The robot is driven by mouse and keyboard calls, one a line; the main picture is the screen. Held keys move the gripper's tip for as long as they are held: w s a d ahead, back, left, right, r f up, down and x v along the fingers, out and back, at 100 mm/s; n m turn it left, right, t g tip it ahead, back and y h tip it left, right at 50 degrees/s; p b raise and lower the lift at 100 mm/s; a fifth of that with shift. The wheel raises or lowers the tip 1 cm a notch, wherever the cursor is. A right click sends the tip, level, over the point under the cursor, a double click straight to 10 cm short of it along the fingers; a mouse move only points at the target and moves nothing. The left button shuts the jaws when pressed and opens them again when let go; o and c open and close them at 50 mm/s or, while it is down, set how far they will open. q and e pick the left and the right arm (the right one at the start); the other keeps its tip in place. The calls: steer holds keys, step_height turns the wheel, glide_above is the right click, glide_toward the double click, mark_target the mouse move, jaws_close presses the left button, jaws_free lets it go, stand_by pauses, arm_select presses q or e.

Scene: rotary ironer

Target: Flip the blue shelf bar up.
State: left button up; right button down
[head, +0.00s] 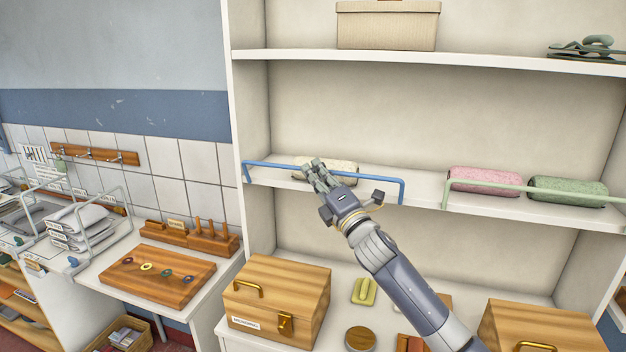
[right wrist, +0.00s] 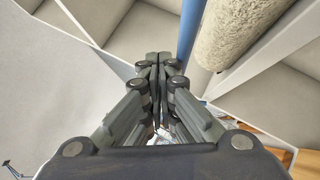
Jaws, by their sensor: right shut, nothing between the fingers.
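The blue shelf bar (head: 375,177) runs along the front of the middle shelf at the left. Its long rail shows above the shelf's front edge, with short bent ends at the edge. My right gripper (head: 312,166) is shut and empty, in front of the bar's middle and hiding part of it. In the right wrist view the shut fingertips (right wrist: 158,58) are close beside a blue rod (right wrist: 190,32); I cannot tell if they touch. A cream roll (head: 343,172) lies behind the bar, partly hidden by the gripper. My left gripper is out of view.
A pale green bar (head: 500,187) fronts a pink roll (head: 484,180) and a green roll (head: 567,191) on the right. A wooden box (head: 262,300) and small items stand on the lower surface. The upper shelf (head: 470,63) overhangs; the space between the shelves is mostly clear.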

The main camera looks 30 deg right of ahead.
steer(key=shift+w+d+r, duration=0.25)
steer(key=shift+w+d, duration=0.05)
steer(key=shift+d, duration=0.1)
steer(key=shift+w+d+r, duration=0.15)
stand_by(0.4)
stand_by(0.4)
